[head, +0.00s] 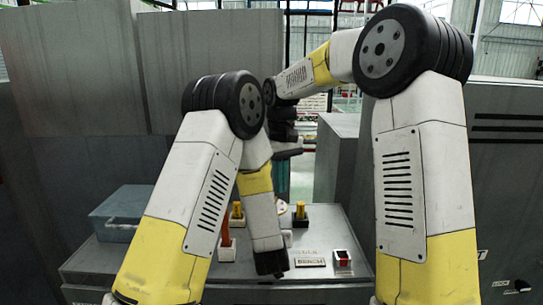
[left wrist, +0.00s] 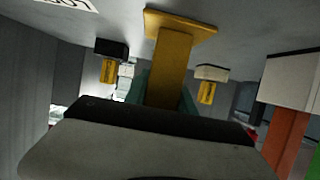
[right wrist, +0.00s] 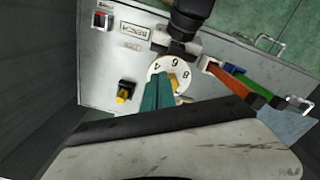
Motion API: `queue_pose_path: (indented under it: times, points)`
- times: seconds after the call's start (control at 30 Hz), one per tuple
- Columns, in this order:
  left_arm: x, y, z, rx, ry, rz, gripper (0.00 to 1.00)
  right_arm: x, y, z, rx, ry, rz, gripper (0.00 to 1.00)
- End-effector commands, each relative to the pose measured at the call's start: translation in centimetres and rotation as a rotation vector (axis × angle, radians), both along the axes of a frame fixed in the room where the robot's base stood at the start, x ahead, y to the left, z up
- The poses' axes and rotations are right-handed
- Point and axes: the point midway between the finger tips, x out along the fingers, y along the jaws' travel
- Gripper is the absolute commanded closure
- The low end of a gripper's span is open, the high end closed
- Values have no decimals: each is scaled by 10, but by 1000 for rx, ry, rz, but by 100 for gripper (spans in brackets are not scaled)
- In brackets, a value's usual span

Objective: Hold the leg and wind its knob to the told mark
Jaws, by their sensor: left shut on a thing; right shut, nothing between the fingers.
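My left gripper (left wrist: 166,98) is shut on a yellow leg (left wrist: 174,55) with a wide flat end (left wrist: 180,24); its teal fingers show on both sides. In the head view, my left arm hides this grip. A white dial (right wrist: 157,66) marked 4, 6 and 8 lies on the bench, with a yellow piece (right wrist: 175,81) beside my right fingertips. My right gripper (right wrist: 158,93) is shut and empty, its teal fingers over the dial and covering part of it. It shows in the head view (head: 283,180) above the bench. I cannot tell whether the fingers touch the knob.
Red, green and blue handles (right wrist: 233,82) lie close to the dial.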

Motion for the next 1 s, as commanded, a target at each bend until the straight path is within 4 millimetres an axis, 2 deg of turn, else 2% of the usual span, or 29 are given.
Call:
queue_pose_path:
  times: [0.13, 0.33, 1.0]
  points:
    - [0, 0, 0, 0, 1, 0, 100, 0, 0, -18, 0, 1, 0, 100]
    - [0, 0, 0, 0, 1, 0, 100, 0, 0, -30, -1, 0, 0, 100]
    - [0, 0, 0, 0, 0, -1, 100, 1, 2, -32, 1, -1, 1, 100]
